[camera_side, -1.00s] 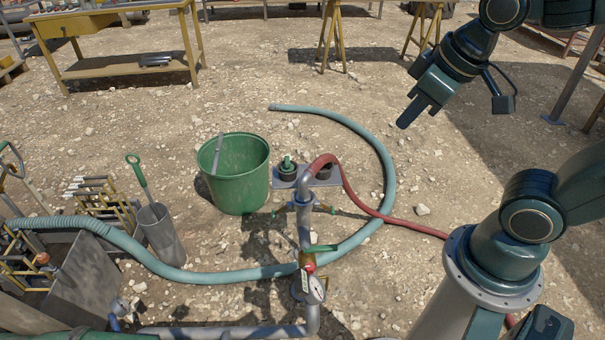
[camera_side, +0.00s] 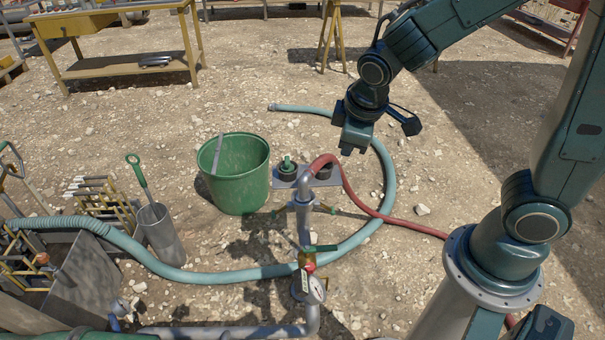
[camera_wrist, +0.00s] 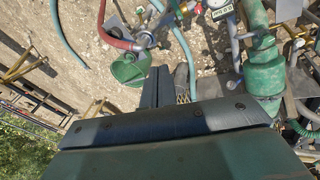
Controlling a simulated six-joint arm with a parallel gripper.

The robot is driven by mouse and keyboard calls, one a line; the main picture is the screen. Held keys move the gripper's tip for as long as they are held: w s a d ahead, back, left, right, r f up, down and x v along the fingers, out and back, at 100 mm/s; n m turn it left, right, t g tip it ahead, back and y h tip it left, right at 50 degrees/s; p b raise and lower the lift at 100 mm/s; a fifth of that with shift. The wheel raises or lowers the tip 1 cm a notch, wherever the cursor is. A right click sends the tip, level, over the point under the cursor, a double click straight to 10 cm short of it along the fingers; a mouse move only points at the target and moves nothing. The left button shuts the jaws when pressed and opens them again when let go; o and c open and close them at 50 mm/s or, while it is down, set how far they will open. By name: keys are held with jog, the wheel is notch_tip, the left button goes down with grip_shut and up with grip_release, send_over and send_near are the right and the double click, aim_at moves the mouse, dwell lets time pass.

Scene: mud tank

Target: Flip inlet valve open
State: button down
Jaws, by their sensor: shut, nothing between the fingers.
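A green bucket (camera_side: 234,185) stands left of the standpipe. A red hose (camera_side: 357,195) arches off its top, and a teal hose (camera_side: 205,276) loops around on the gravel. A metal bin with a green-handled tool (camera_side: 160,235) stands left.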

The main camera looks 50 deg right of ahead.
jog(key=w+a+f+n+h, duration=0.2)
jog(key=w+f+n, duration=0.2)
jog(key=f, duration=0.6)
jog(key=n+t+h, duration=0.2)
jog(key=n+t, duration=0.1)
jog(key=n, duration=1.3)
send_near(320, 249)
jog(key=s+r, duration=0.2)
jog(key=s, duration=0.2)
jog(key=shift+s+a+f+n, duration=0.25)
jog(key=shift+f+n, duration=0.2)
jog(key=shift+n, duration=0.25)
jog(key=shift+w, duration=0.1)
jog(key=x, duration=1)
